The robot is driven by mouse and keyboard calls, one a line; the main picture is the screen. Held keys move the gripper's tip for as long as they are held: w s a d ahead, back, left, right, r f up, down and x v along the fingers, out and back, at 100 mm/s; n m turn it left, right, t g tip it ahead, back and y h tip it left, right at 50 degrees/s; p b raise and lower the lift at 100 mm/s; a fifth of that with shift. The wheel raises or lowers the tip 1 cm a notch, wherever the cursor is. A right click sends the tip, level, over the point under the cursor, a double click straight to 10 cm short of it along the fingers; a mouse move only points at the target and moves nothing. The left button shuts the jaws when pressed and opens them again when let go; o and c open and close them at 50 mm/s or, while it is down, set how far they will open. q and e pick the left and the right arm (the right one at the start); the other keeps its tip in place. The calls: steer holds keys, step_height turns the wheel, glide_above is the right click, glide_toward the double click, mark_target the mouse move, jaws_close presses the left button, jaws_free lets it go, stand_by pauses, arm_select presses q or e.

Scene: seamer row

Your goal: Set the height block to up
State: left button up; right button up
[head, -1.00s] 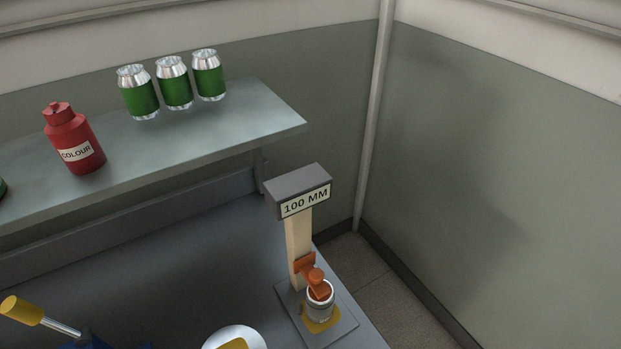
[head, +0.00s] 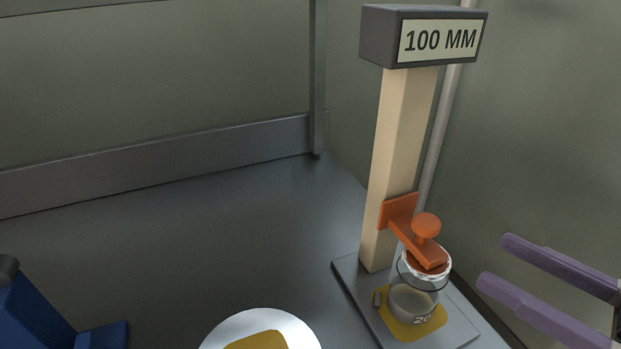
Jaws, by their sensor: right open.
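The height block is an orange slider (head: 398,212) with an arm and a round knob (head: 426,226), low on a pale upright post (head: 402,150). The post carries a grey head with a "100 MM" sign (head: 440,39). A glass jar (head: 415,290) marked 20 stands on a yellow patch of the grey base plate (head: 360,297), under the orange arm. The arm's end is at the jar's rim; whether they touch I cannot tell. My right gripper (head: 492,262) is open and empty, to the right of the jar and knob. My left gripper is not in view.
A white round dish (head: 300,327) with a yellow top is at the bottom middle. A blue object (head: 38,318) stands at the lower left. The grey bench (head: 220,230) between them and the back ledge is clear. A light pipe runs behind the post.

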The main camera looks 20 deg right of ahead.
mark_target(427, 220)
steer(key=x, duration=0.9)
steer(key=shift+w+a+r, duration=0.2)
steer(key=shift+w+a, duration=0.1)
steer(key=shift+a, duration=0.05)
jaws_close()
stand_by(1.0)
